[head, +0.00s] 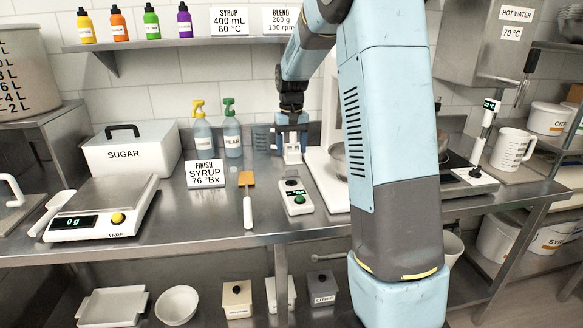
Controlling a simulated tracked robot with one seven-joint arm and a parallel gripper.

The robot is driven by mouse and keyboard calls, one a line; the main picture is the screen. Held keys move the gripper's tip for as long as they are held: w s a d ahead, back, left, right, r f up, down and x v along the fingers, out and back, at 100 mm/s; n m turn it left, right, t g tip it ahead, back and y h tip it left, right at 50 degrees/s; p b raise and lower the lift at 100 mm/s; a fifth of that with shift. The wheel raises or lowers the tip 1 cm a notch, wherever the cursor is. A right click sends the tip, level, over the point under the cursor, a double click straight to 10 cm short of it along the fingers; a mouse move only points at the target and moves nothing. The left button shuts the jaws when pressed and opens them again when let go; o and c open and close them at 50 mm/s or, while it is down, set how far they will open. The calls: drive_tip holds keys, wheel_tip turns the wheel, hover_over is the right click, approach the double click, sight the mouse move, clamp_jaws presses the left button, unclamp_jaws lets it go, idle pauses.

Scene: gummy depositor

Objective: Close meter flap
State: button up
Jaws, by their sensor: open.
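A small white handheld meter (297,198) lies on the steel counter, right of the orange spatula. It has a dark round part near its far end and a green button or display lower down. I cannot make out the position of its flap at this size. My gripper (292,156) points down just behind the meter's far end, its pale fingers near counter height. It is open, with nothing visible between the fingers. I cannot tell whether it touches the meter.
An orange spatula (247,200) lies left of the meter, beside a syrup sign (205,173). A scale (103,208), sugar box (130,150) and spray bottles (203,134) stand left. Counter in front of the spatula is clear.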

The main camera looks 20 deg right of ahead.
sight(292, 172)
wheel_tip(292, 172, down, 7)
drive_tip(key=shift+f, duration=0.15)
drive_tip(key=shift+d, duration=0.1)
drive_tip(key=shift+c, duration=0.4)
drive_tip(key=c, duration=1)
drive_tip(key=shift+s+f+t, duration=0.3)
drive_tip(key=shift+s+t, duration=0.25)
drive_tip(key=shift+t, duration=0.45)
drive_tip(key=shift+s+a+f+t+h, duration=0.15)
drive_tip(key=shift+s+f+t, duration=0.3)
drive_tip(key=shift+t, duration=0.45)
drive_tip(key=shift+s+a+f+t+h, duration=0.15)
drive_tip(key=shift+s+f+t, duration=0.2)
drive_tip(key=shift+t, duration=0.55)
drive_tip(key=shift+d, duration=0.1)
drive_tip(key=o, duration=1.1)
drive_tip(key=shift+w, duration=0.1)
